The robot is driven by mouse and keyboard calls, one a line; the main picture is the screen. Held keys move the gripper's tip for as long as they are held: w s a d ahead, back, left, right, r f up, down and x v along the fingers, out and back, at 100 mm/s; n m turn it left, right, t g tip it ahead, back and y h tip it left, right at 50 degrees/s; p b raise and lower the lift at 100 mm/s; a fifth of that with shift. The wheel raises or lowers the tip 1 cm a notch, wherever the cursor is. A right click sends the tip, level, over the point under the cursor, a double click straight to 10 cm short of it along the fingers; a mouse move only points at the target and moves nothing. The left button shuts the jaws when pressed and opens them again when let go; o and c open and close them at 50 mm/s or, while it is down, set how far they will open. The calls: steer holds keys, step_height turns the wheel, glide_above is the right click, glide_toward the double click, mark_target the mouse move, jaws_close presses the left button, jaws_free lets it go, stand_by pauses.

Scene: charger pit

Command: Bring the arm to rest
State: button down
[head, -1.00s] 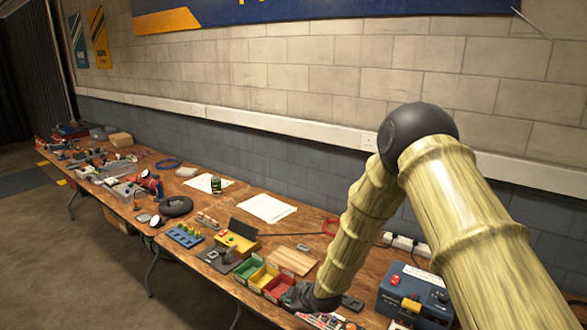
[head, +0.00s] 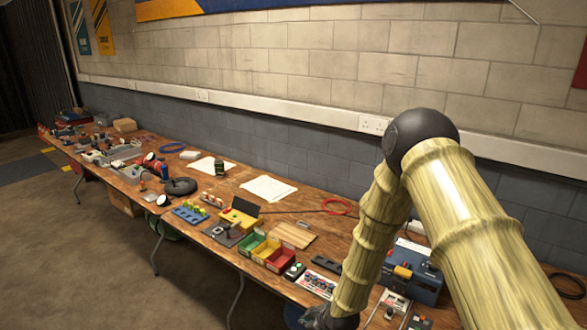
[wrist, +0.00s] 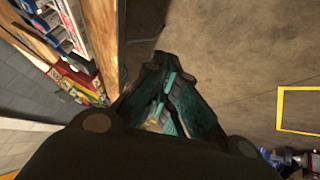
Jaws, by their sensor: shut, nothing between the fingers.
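My gripper (wrist: 160,90) shows in the wrist view with its dark and teal fingers together and nothing between them. It points down over bare floor, just off the table's front edge. In the head view my arm comes in from the right, bends at a black elbow and reaches down.
Green, yellow and red bins (head: 280,259) stand on the table left of my arm. A blue box (head: 428,285) stands behind and right of the forearm. Papers (head: 268,188) lie further back. Open floor (head: 90,260) lies in front of the table. A yellow floor marking (wrist: 281,110) shows in the wrist view.

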steer(key=s+d+f+m+g+h, duration=0.15)
steer(key=s+d+f+m, duration=0.4)
steer(key=s, duration=0.55)
steer(key=s+d+f+m+g+h, duration=0.1)
steer(key=s+d, duration=0.3)
steer(key=s, duration=0.6)
steer(key=s+d+f+m+g+b, duration=0.1)
steer(key=s+d+f+m+g, duration=0.1)
steer(key=s, duration=0.8)
steer(key=s+d+f+m+g+h+b, duration=0.1)
steer(key=s+d+f+m, duration=0.2)
steer(key=s+d, duration=0.3)
steer(key=s+m, duration=0.1)
steer(key=s, duration=0.3)
steer(key=shift+d+h, duration=0.35)
steer(key=shift+s+g, duration=0.1)
steer(key=shift+g, duration=0.15)
